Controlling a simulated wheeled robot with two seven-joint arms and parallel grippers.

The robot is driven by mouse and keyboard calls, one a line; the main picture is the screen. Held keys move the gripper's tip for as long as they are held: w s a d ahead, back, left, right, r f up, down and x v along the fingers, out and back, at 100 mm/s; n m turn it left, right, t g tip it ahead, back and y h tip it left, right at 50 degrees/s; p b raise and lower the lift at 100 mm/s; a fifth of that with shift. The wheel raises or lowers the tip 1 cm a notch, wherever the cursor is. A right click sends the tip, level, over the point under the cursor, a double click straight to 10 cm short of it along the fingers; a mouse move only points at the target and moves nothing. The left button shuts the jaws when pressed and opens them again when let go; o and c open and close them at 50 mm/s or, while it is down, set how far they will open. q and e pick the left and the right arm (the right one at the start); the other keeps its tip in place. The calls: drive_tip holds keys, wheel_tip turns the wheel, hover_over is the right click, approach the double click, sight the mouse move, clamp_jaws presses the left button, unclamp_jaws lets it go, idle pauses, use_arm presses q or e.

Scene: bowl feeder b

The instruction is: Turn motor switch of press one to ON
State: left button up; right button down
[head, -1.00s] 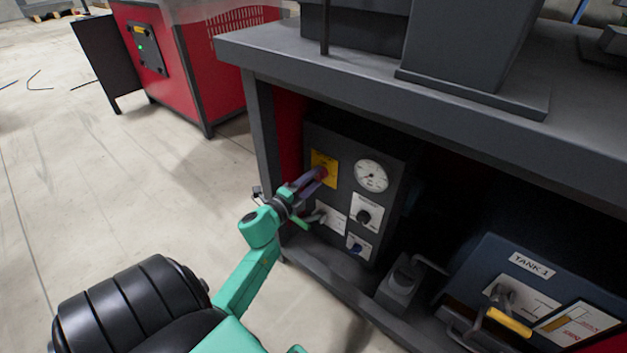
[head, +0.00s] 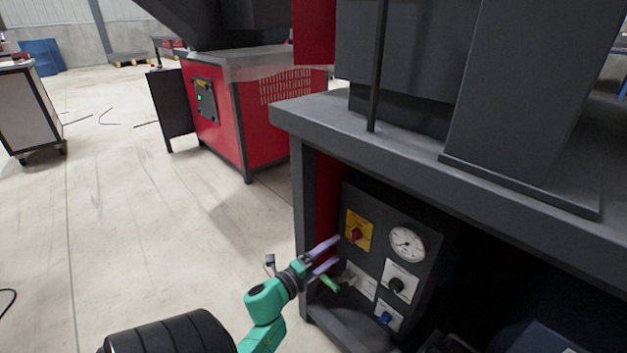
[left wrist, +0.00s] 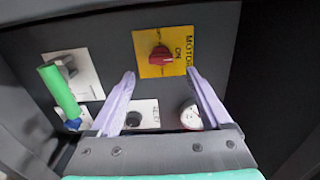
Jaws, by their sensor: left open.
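The motor switch is a red knob (head: 356,235) on a yellow plate (head: 366,222) at the upper left of the dark control panel. In the left wrist view the red knob (left wrist: 161,56) shows in front of my fingers, with "MOTOR" and "ON" printed sideways to its right. The knob's grip looks roughly in line with the ON mark, though its exact angle is hard to tell. My left gripper (head: 333,252) is open and empty, apart from the knob and in front of it. Its fingertips (left wrist: 160,74) frame the plate's lower edge in the wrist view. My right gripper is not in view.
The grey bench top (head: 400,145) overhangs the panel.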

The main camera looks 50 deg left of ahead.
use_arm(q)
drive_tip(key=s+p, duration=0.1)
drive_tip(key=s, duration=0.7)
drive_tip(key=shift+s, duration=0.15)
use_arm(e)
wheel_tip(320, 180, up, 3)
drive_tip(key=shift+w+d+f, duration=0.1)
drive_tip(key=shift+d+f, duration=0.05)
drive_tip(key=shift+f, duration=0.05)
use_arm(q)
drive_tip(key=shift+d, duration=0.1)
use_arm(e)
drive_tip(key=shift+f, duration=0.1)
